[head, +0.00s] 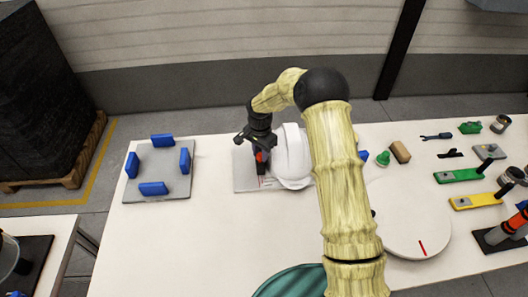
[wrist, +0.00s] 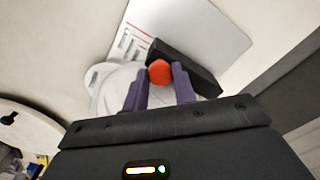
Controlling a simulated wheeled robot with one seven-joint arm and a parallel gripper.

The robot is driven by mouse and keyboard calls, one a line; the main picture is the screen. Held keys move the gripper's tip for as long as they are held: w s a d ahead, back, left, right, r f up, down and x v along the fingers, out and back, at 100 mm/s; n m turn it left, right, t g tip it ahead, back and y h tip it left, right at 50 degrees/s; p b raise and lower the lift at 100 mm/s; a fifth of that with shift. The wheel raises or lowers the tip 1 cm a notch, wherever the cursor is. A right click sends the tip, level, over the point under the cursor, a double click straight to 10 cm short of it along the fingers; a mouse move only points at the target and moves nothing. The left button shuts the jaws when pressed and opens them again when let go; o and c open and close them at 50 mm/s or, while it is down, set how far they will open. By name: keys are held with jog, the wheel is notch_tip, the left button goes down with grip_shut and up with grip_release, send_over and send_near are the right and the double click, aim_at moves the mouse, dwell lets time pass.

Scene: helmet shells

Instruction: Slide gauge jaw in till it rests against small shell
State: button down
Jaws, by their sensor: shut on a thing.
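The small white shell (head: 290,155) stands on a pale grey gauge plate (head: 243,172) in the middle of the table; my arm hides part of its right side. In the wrist view the shell (wrist: 106,84) is partly hidden behind my fingers. The gauge jaw is a black bar (wrist: 204,78) with a round orange-red knob (wrist: 159,71). My gripper (wrist: 160,76) is shut on the knob, with one purple finger on each side. In the head view my gripper (head: 260,153) is just left of the shell. I cannot tell whether the jaw touches the shell.
A grey plate (head: 178,185) with several blue blocks lies left. To the right are a white round disc (head: 415,225) with a red mark, a green piece (head: 383,159), a brown block (head: 400,152) and several tools. The table between the two plates is clear.

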jog(key=shift+w+d, duration=0.1)
jog(key=shift+d, duration=0.4)
jog(key=c, duration=1.4)
grip_release()
jog(key=shift+c, duration=0.2)
jog(key=o, duration=0.3)
jog(key=shift+d, duration=0.25)
jog(key=shift+a+r, duration=0.15)
jog(key=shift+a, duration=0.2)
notch_tip(320, 180, up, 17)
jog(key=b, duration=0.2)
jog(key=shift+r, duration=0.1)
